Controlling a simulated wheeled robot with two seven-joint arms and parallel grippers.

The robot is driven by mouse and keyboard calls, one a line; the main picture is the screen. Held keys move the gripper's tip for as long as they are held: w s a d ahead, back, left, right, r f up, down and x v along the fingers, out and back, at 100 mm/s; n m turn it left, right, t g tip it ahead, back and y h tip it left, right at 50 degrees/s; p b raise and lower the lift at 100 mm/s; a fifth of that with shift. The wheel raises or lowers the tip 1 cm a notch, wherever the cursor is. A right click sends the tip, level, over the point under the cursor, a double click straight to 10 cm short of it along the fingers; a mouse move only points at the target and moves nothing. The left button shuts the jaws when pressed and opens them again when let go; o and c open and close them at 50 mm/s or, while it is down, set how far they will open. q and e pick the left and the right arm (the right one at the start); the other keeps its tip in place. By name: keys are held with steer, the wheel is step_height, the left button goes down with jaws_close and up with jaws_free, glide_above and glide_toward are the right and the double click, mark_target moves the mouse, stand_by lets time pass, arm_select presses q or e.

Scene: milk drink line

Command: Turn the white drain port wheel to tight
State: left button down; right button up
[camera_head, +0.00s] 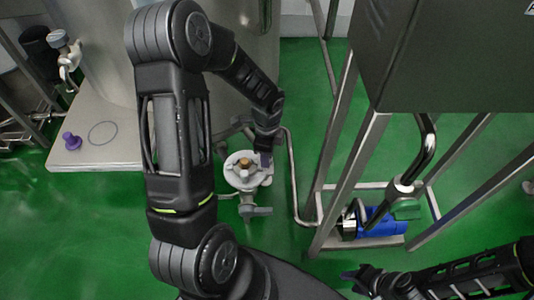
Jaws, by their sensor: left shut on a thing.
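The white drain port wheel (232,177) is a round white disc with a brass-coloured hub in the middle. It sits low at the foot of the steel tank, above a grey valve body with a handle (256,211). My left gripper (265,158) reaches down from above and is shut on the right part of the wheel's rim. Its fingertips are small, and the gripper partly hides that part of the rim. My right gripper (362,279) is at the bottom right, away from the wheel; its finger opening is not clear.
A steel pipe (293,180) runs down just right of the wheel. A steel frame (347,150) with a blue pump (375,221) stands further right under a dark cabinet (450,60). A purple knob (71,141) is on the platform (75,157) at left. Green floor is open below the platform.

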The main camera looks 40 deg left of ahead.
stand_by(0.3)
arm_select(q)
steer(key=c, duration=1.1)
jaws_free()
steer(key=shift+o, duration=0.2)
step_height(320, 180, up, 8)
steer(key=shift+f, duration=0.1)
